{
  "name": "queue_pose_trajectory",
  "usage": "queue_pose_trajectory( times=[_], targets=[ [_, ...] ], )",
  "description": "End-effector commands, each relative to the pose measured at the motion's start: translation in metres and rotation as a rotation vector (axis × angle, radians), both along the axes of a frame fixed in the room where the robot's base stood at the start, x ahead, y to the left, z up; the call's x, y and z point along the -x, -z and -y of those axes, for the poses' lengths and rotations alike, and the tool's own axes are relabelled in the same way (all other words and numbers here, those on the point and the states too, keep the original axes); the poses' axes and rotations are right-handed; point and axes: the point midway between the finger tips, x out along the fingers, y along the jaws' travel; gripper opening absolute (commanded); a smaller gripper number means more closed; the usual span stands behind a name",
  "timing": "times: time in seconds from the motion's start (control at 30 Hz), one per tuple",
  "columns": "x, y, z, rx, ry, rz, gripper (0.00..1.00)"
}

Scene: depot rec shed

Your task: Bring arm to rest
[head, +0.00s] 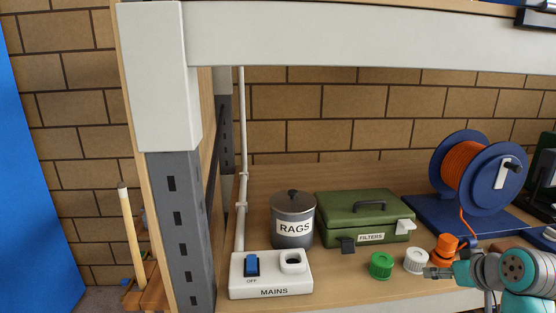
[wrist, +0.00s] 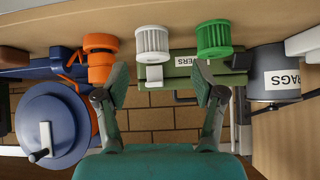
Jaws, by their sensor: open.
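My gripper (head: 432,272) is at the right of the head view, over the front of the shelf, close to a white ribbed cap (head: 416,261) and an orange cap (head: 446,246). In the wrist view, which is upside down, my gripper (wrist: 158,95) has its two fingers spread wide with nothing between them. The white cap (wrist: 152,43) shows beyond the gap, with the orange cap (wrist: 100,58) to its left and a green cap (wrist: 213,38) to its right. The arm behind the gripper runs out of the head view at lower right.
On the shelf stand a white MAINS box (head: 271,277) with a blue switch marked OFF, a grey RAGS tin (head: 292,215), a green FILTERS case (head: 365,216) and a blue reel (head: 471,172) of orange cord. A grey-and-white post (head: 180,220) rises at the left.

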Motion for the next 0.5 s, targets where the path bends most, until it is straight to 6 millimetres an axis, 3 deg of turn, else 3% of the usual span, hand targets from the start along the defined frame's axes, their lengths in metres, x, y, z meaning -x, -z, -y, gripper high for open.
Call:
queue_pose_trajectory(
  times=[0.27,0.5],
  targets=[
    [0.009,0.067,-0.033,-0.03,0.033,0.036,0.69],
    [0.037,0.137,-0.074,-0.053,0.077,0.088,0.69]
  ],
)
